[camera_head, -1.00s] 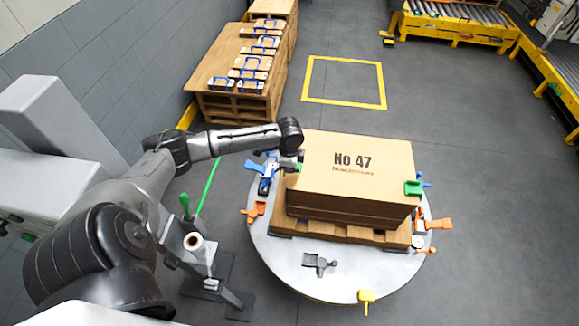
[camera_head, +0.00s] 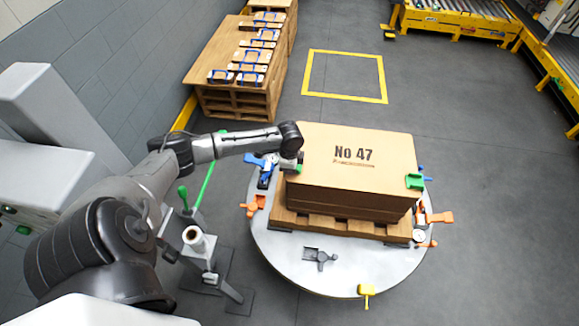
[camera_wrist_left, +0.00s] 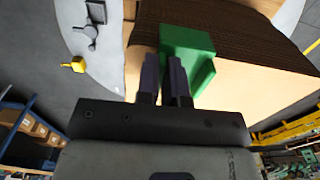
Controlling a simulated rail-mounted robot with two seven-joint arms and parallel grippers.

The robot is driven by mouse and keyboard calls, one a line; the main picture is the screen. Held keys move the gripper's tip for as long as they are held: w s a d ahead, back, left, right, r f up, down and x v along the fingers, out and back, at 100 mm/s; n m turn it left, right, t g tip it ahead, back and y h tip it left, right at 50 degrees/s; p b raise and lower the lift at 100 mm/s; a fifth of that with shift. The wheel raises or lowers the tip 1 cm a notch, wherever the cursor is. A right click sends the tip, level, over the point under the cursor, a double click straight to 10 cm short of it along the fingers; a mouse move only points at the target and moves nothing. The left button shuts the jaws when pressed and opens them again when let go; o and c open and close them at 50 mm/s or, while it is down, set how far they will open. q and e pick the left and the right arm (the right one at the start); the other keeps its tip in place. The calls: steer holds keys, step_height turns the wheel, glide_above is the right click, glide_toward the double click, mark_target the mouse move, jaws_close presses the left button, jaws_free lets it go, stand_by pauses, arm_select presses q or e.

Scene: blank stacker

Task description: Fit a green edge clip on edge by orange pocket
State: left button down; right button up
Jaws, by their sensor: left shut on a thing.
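My left gripper (camera_head: 292,165) is at the left side of the carton (camera_head: 350,160) marked No 47, by its upper edge. It is shut on a green edge clip (camera_wrist_left: 188,48), which also shows in the head view (camera_head: 299,168). In the left wrist view the clip lies against the carton's edge; I cannot tell whether it is fully seated. Another green clip (camera_head: 414,181) sits on the carton's right edge. Orange parts stand on the turntable at left (camera_head: 252,206) and right (camera_head: 437,217); I cannot tell which is the orange pocket. My right gripper is not in view.
The carton stands on a wooden pallet (camera_head: 340,226) on a round grey turntable (camera_head: 290,270). A yellow part (camera_head: 366,290) is at the front rim. A stand with a roll (camera_head: 196,238) is near my arm.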

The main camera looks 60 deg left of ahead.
arm_select(q)
steer(key=shift+f, duration=0.2)
stand_by(0.6)
steer(key=c, duration=1.2)
jaws_free()
steer(key=shift+o, duration=0.2)
step_height(320, 180, up, 14)
steer(key=p, duration=0.3)
